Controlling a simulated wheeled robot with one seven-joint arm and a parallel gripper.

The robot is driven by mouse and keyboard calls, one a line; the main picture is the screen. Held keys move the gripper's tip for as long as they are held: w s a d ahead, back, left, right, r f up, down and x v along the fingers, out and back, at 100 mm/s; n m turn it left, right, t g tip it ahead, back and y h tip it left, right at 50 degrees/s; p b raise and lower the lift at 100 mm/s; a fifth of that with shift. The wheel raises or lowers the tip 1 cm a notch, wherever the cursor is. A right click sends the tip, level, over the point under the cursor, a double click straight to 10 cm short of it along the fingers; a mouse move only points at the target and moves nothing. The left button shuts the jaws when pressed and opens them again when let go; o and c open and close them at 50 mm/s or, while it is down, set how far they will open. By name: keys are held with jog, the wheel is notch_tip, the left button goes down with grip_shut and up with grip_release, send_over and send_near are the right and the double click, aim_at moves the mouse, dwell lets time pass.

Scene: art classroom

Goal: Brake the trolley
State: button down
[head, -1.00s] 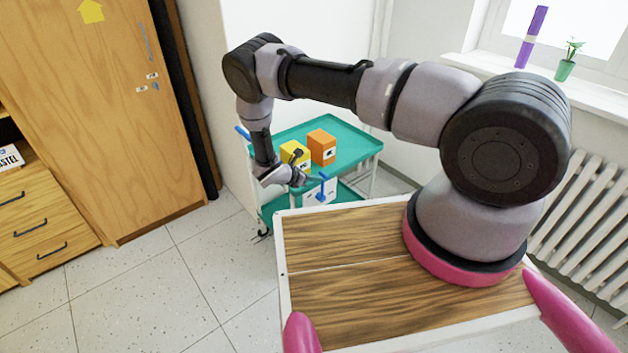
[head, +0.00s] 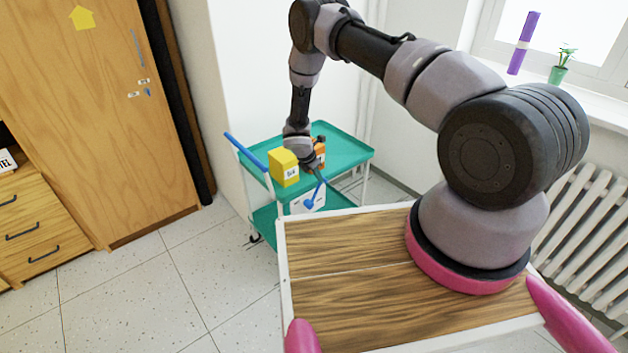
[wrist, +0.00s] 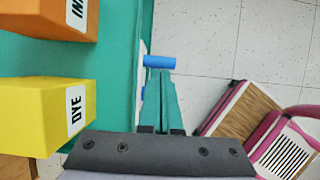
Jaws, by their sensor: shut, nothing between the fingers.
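The teal trolley (head: 345,150) stands beyond my base, with an upper and a lower shelf and a blue push bar (head: 246,150) at its left end. A blue lever (head: 314,194) shows at its near side in front of a white panel, slanting down to the left. In the wrist view a blue cylinder-shaped piece (wrist: 160,62) lies just beyond my fingertips. My gripper (head: 324,180) points down at the trolley's near edge, close to the lever. Its fingers (wrist: 160,74) are shut and empty. I cannot tell whether they touch the lever.
A yellow DYE box (wrist: 40,115) and an orange INK box (wrist: 45,15) stand on the top shelf beside my gripper. A wooden cabinet (head: 90,120) is at left, a radiator (head: 590,220) at right. Tiled floor (head: 150,290) is clear at left.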

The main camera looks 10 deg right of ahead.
jog(key=d, duration=0.1)
jog(key=w+d+y, duration=0.1)
jog(key=d+f+g+y, duration=0.1)
jog(key=shift+w+f, duration=0.1)
jog(key=shift+w, duration=0.15)
jog(key=w+d+f+g+y, duration=0.1)
jog(key=w+d+f, duration=0.2)
jog(key=d+f, duration=0.2)
jog(key=shift+f+y, duration=0.3)
jog(key=shift+f, duration=0.55)
